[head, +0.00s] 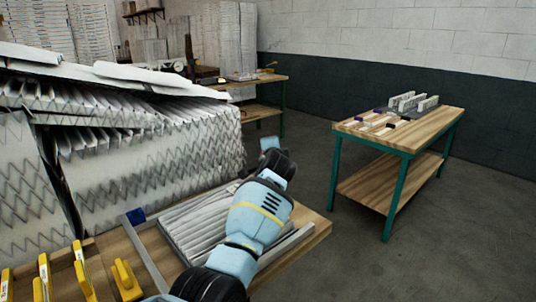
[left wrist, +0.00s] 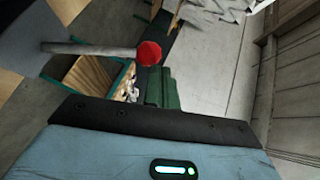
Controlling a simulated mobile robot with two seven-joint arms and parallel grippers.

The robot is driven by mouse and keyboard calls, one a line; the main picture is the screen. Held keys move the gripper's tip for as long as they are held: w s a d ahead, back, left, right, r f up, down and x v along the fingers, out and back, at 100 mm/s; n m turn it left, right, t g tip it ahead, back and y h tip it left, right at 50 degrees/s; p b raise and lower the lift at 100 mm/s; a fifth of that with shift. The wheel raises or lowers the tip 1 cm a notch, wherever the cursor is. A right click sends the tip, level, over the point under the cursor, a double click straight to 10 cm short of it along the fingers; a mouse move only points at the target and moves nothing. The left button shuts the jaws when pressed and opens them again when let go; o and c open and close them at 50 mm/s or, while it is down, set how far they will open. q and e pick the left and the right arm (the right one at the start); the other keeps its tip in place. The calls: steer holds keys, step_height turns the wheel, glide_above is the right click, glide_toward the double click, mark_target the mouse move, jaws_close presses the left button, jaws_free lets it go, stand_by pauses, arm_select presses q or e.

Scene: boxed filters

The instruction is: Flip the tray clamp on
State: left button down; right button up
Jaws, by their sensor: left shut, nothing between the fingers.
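A grey rod with a red ball knob (left wrist: 149,53), which looks like the clamp's lever, crosses the upper left of the left wrist view. It points sideways, close to my left gripper (left wrist: 153,84), which is shut and empty. I cannot tell whether they touch. In the head view my left arm reaches over a flat pleated filter (head: 186,230) lying between metal rails on the wooden bench (head: 317,237). The arm hides part of the filter, and the clamp cannot be made out there. My right gripper is not in view.
Stacked pleated filters (head: 150,150) rise behind the bench at left. Yellow-handled pieces (head: 124,277) stand at the front left. A blue block (head: 136,215) sits by the left rail. A separate wooden table (head: 420,130) with several items stands at right, with open floor between.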

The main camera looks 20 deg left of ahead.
arm_select(q)
steer(key=shift+w+a+f, duration=0.15)
steer(key=shift+w+a, duration=0.15)
steer(key=shift+a, duration=0.2)
steer(key=shift+w+a+f, duration=0.15)
steer(key=shift+w+a, duration=0.15)
steer(key=shift+a, duration=0.15)
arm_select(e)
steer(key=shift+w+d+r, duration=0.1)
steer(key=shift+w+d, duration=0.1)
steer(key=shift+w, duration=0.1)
arm_select(q)
steer(key=shift+a, duration=0.15)
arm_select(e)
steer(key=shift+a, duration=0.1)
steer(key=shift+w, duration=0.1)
